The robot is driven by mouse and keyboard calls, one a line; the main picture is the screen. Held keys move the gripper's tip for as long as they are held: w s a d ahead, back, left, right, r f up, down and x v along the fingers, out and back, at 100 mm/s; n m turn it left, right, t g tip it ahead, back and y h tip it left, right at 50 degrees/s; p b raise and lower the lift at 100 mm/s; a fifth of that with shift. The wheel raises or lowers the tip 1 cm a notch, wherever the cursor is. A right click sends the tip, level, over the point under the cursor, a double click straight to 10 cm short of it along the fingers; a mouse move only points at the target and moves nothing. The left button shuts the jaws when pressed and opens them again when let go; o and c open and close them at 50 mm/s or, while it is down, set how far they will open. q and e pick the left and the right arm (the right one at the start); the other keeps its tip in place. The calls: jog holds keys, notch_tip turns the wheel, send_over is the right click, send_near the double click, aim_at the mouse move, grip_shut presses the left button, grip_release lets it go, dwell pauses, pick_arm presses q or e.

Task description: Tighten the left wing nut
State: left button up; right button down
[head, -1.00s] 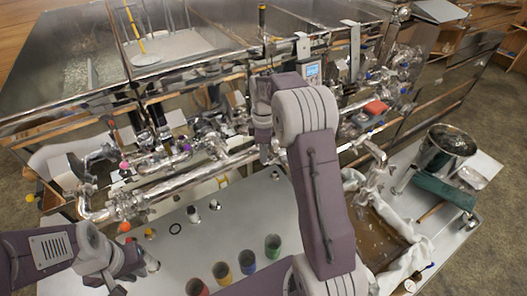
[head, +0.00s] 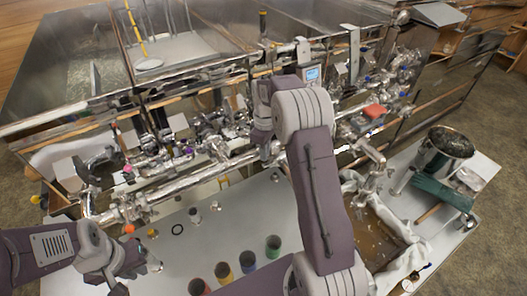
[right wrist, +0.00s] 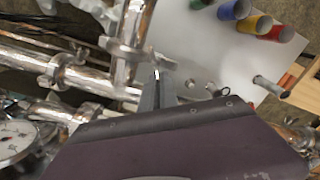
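Several clamps join the steel pipes, but I cannot make out which small part is the left wing nut. The steel manifold pipe (head: 180,184) runs across the head view. In the right wrist view, a pipe clamp (right wrist: 124,50) is just left of my right gripper (right wrist: 157,78). The narrow grey fingertips lie close beside the pipework; whether they touch or hold anything is unclear. In the head view my right arm hides most of that gripper. My left gripper (head: 138,277) hangs over the front left of the table, its fingers apart and nothing visible between them.
Red, yellow, blue and green cups (head: 273,246) stand on the pale table (head: 180,262). A black ring (head: 177,229) and small fittings lie behind them. A round gauge (right wrist: 17,140) is left of my right wrist. A metal bucket (head: 446,150) and brown tray (head: 372,240) are at right.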

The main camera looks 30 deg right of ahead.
jog(key=m, duration=0.2)
jog(key=d+m+p, duration=0.1)
jog(key=m, duration=0.2)
jog(key=shift+w+d, duration=0.1)
jog(key=shift+w, duration=0.1)
jog(key=shift+f+m, duration=0.1)
jog(key=shift+m, duration=0.3)
jog(key=c, duration=1.6)
grip_release()
jog(key=shift+s, duration=0.15)
jog(key=shift+r, duration=0.2)
notch_tip(320, 180, up, 9)
jog(key=shift+d+f+b, duration=0.1)
jog(key=shift+d+b, duration=0.05)
jog(key=shift+b, duration=0.9)
